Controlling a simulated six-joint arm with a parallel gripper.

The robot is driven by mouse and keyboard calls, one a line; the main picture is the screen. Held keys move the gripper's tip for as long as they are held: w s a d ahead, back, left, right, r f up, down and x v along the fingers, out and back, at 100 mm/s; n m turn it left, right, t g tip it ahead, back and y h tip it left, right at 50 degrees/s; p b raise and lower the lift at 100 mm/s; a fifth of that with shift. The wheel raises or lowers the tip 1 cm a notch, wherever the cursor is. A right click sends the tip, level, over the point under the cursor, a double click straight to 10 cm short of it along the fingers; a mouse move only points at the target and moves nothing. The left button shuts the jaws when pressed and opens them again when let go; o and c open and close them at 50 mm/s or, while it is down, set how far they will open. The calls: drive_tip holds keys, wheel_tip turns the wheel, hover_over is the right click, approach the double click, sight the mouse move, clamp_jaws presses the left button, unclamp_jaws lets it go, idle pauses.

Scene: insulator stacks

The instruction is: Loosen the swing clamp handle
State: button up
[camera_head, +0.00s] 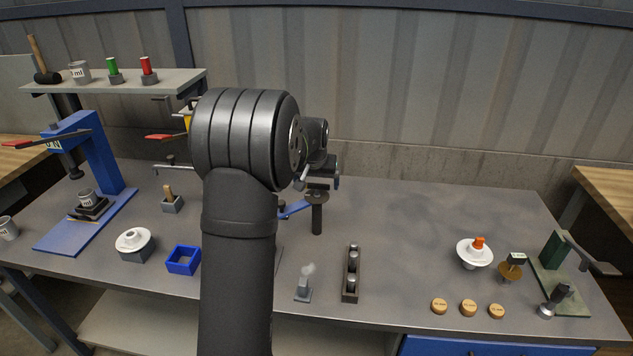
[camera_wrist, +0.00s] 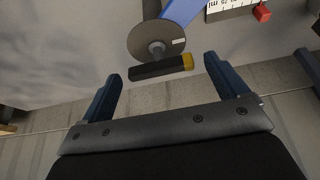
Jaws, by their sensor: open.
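The swing clamp shows in the wrist view as a grey round disc (camera_wrist: 140,42) on a post, with a blue arm (camera_wrist: 184,12) beside it. Its handle (camera_wrist: 158,69) is a dark bar with a yellow end. My gripper (camera_wrist: 162,67) is open, its two blue fingers either side of the bar in the picture, with a gap at each end. I cannot tell how far the fingertips are from the bar in depth. In the head view the clamp's dark post (camera_head: 317,219) and blue arm (camera_head: 294,210) show; my arm and wrist hide much of the rest.
A white scale (camera_wrist: 232,8) and red block (camera_wrist: 262,14) lie near the clamp in the wrist view. In the head view, a dark rack (camera_head: 351,285) and a small grey stand (camera_head: 303,291) are in front.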

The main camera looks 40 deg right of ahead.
drive_tip(key=c, duration=1)
